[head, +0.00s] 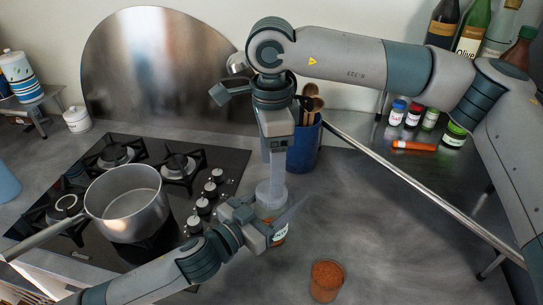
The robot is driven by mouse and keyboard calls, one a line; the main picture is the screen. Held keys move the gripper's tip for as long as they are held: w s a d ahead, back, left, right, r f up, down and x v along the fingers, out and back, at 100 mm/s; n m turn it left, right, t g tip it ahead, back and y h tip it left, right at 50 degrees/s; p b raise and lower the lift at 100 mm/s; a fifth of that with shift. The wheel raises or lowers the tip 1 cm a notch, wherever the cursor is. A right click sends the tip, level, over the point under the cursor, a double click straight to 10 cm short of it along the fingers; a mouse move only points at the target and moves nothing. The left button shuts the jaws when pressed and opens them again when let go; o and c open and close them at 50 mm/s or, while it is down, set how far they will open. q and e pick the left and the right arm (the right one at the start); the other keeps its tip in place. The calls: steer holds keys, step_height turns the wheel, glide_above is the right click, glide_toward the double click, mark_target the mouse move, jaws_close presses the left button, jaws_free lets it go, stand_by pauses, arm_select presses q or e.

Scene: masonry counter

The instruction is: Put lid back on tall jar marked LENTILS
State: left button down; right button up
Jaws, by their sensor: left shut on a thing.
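The jar (280,236), with a pale label and orange-red contents, stands on the counter right of the hob. Only part of its lettering shows, too small to read. My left gripper (268,226) is shut on the jar from the left and hides much of its body. A pale, translucent round piece (268,194), which looks like the lid, is at the jar's top. I cannot tell whether it is seated or just above. My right gripper (277,180) points down with its fingers at this piece. Whether they grip it is unclear.
A glass of orange-red grains (326,281) stands in front, to the right. A saucepan (127,203) sits on the hob (187,225). A blue utensil pot (304,148) is behind the jar. Small jars (413,115) and bottles (473,30) stand at the back right. The counter right of the jar is clear.

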steer(key=shift+f, duration=2.7)
steer(key=shift+c, duration=0.5)
steer(key=c, duration=1)
steer(key=o, duration=1.2)
steer(key=shift+o, duration=0.2)
step_height(320, 180, up, 12)
